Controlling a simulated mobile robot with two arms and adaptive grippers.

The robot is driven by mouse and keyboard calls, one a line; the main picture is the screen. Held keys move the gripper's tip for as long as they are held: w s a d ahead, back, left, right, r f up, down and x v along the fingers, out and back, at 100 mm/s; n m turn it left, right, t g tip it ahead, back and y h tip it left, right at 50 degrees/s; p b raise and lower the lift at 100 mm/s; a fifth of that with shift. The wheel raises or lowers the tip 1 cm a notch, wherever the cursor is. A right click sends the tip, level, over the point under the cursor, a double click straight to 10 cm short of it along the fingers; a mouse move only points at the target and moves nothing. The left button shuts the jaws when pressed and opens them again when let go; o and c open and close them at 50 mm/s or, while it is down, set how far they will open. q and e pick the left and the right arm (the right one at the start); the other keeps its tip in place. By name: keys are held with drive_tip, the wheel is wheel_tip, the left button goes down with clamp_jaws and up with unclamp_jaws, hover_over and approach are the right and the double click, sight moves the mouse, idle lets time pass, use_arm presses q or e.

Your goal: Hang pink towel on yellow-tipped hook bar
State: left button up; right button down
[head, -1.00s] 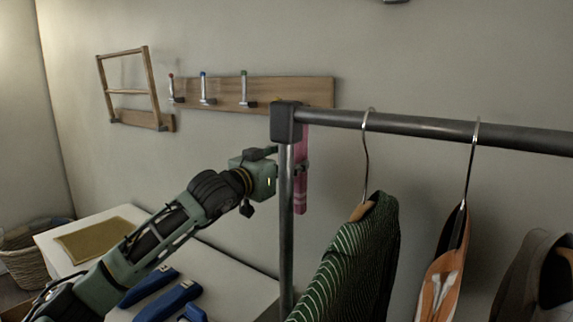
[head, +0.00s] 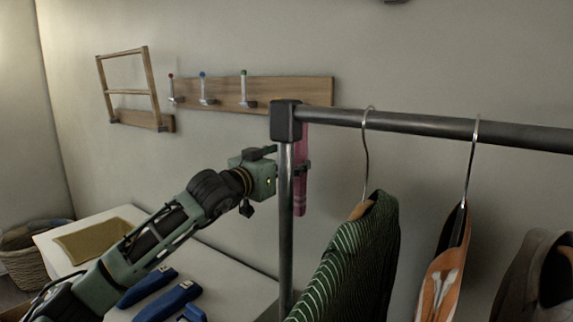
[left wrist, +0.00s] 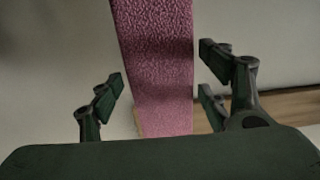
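The pink towel (head: 301,195) hangs as a narrow strip just below the right part of the wooden hook board (head: 290,90), partly hidden by the rack post. In the left wrist view the towel (left wrist: 158,50) runs between the fingers of my left gripper (left wrist: 160,80), which stand apart with a small gap on each side. In the head view the left gripper (head: 303,167) is at the towel, mostly behind the post. Red, blue and green hook tips show; a yellow tip and the towel's top are hidden behind the rack's corner. My right gripper is out of view.
A dark clothes rack rail (head: 430,123) with a green striped garment (head: 355,265) and others stands in front at right, its post (head: 285,220) close to my left gripper. A white table (head: 225,275) with blue items is below. A wooden wall frame (head: 125,92) hangs at left.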

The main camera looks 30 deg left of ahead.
use_arm(q)
drive_tip(key=shift+o, duration=0.9)
drive_tip(key=shift+f, duration=0.1)
drive_tip(key=s+a, duration=0.1)
drive_tip(key=s, duration=1.1)
drive_tip(key=shift+a, duration=0.3)
